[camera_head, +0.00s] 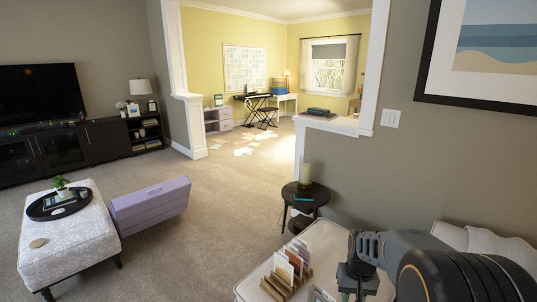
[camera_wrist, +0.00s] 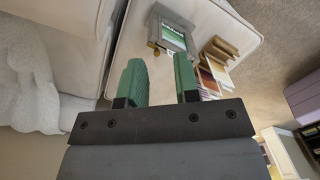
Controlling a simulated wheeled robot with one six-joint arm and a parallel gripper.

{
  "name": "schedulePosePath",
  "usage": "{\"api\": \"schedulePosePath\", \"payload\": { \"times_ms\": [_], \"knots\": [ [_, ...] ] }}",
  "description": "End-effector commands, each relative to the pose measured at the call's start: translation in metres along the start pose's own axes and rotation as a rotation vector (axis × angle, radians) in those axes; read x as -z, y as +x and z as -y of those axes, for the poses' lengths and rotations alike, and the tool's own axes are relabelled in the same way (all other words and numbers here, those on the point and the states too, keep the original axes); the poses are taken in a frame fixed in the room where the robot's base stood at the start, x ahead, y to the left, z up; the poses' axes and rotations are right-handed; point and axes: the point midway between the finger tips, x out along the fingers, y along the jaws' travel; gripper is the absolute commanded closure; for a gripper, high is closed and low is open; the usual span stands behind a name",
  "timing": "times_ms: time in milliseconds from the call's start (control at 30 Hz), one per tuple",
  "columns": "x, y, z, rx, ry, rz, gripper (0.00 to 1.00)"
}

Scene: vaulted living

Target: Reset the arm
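My gripper (camera_wrist: 161,78) shows in the wrist view with its two green fingers apart and nothing between them. In the head view my gripper (camera_head: 352,284) is at the lower right, pointing down above the cream sofa seat (camera_head: 325,243). My dark arm reaches in from the lower right corner. The fingertips are small and partly cut off in the head view. In the wrist view the fingers are over the pale seat, close to a small grey picture frame (camera_wrist: 187,41) and a wooden rack of cards (camera_wrist: 232,46).
The rack (camera_head: 283,278) also shows on the sofa. A round dark side table (camera_head: 318,196) with a candle stands behind it. A patterned ottoman (camera_head: 85,237) with a black tray and a purple chest (camera_head: 150,205) are at left. Open carpet (camera_head: 225,200) lies between.

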Motion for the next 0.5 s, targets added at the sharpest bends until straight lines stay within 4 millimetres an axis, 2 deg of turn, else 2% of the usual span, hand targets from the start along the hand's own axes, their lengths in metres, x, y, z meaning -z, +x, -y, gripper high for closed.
{"api": "schedulePosePath", "payload": {
  "times_ms": [33,200,333,500],
  "knots": [
    [-0.019,-0.023,0.008,-0.004,-0.011,-0.026,0.71],
    [-0.073,-0.065,0.026,-0.011,-0.044,-0.107,0.71],
    [-0.104,-0.088,0.035,-0.011,-0.078,-0.174,0.71],
    [-0.128,-0.112,0.043,-0.007,-0.121,-0.260,0.71]
  ]
}}
